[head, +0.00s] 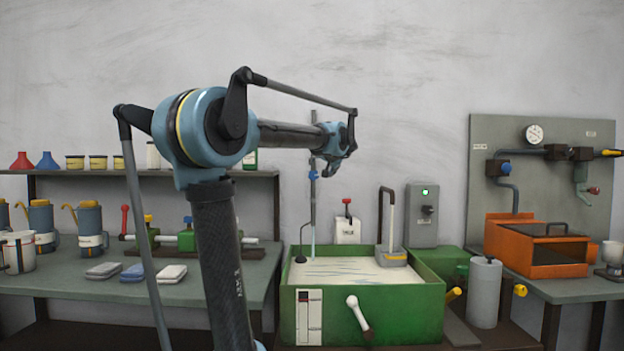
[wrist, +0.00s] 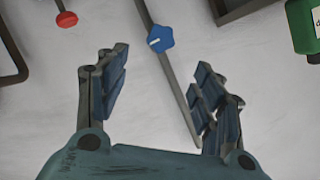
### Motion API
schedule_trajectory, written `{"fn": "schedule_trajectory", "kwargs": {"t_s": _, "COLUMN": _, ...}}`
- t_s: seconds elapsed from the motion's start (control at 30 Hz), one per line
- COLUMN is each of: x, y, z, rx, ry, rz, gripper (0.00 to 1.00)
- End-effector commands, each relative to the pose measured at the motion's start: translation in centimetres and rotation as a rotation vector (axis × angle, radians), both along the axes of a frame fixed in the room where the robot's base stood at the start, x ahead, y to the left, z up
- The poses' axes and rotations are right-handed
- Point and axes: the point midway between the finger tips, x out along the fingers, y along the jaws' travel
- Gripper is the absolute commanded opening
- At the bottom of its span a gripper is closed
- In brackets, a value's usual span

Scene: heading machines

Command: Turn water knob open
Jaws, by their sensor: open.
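A blue star-shaped knob (head: 313,175) sits on a thin vertical pipe (head: 313,218) above the green tank, with a stream falling below it. In the wrist view the blue knob (wrist: 160,39) has a white mark and lies beyond the fingertips, roughly between the two fingers. My gripper (wrist: 160,72) is open and empty, with a gap to the knob. In the head view my gripper (head: 338,165) is near the pipe, just above and right of the knob; its fingers are small and partly hidden there.
The green tank (head: 400,310) holds pale liquid. A red-topped control (head: 347,204) and a grey switch box (head: 422,215) stand behind it. A green bottle (wrist: 303,28) is at the wrist view's upper right. A shelf (head: 90,172) is at left; an orange machine (head: 540,248) is at right.

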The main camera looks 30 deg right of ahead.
Motion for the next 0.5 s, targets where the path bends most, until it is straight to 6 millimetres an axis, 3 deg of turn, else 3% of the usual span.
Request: {"fn": "schedule_trajectory", "kwargs": {"t_s": 0.5, "x": 8.4, "y": -2.5, "z": -2.9, "rx": 0.000, "ry": 0.000, "rz": 0.002, "gripper": 0.61}}
